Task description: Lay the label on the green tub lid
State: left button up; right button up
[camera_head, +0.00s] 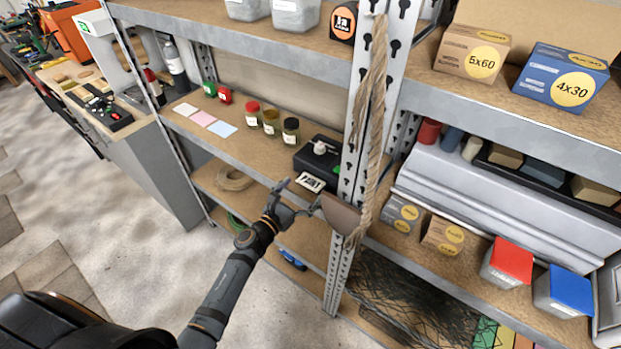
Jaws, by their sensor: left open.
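A white label with black print (310,182) shows at the front of a black label printer (322,157) on the middle shelf. My left gripper (301,196) is open, just in front of and below the label in the picture; I cannot tell whether it touches it. A small green container (209,89) stands at the shelf's far left beside a red one. Grey tubs with a red lid (512,259) and a blue lid (571,286) stand at the lower right. I see no tub with a clearly green lid. My right gripper is not in view.
A perforated metal post (378,100) with a hanging rope (369,125) and a brown scoop-like piece (341,214) stands close right of my left gripper. Jars (271,122) and coloured cards (203,118) lie left of the printer. The floor at left is clear.

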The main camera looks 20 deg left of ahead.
pick_arm(q)
jog(key=shift+w+d+f, duration=0.1)
jog(key=shift+w+d, duration=0.1)
jog(key=shift+w, duration=0.25)
jog(key=shift+s+a, duration=0.1)
jog(key=shift+s, duration=0.05)
jog(key=c, duration=0.3)
jog(key=shift+c, duration=2.3)
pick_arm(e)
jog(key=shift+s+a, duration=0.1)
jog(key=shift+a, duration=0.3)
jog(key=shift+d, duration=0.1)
pick_arm(q)
jog(key=shift+r, duration=0.6)
jog(key=shift+s+a+r+p, duration=0.1)
jog(key=shift+s+r+p, duration=0.35)
jog(key=shift+s+r, duration=1.7)
jog(key=shift+s+a+r+p, duration=0.1)
jog(key=shift+s+r+p, duration=0.35)
jog(key=shift+s+r, duration=1.75)
jog(key=shift+s+r+p, duration=0.45)
jog(key=shift+s+r, duration=1.2)
jog(key=shift+s, duration=0.95)
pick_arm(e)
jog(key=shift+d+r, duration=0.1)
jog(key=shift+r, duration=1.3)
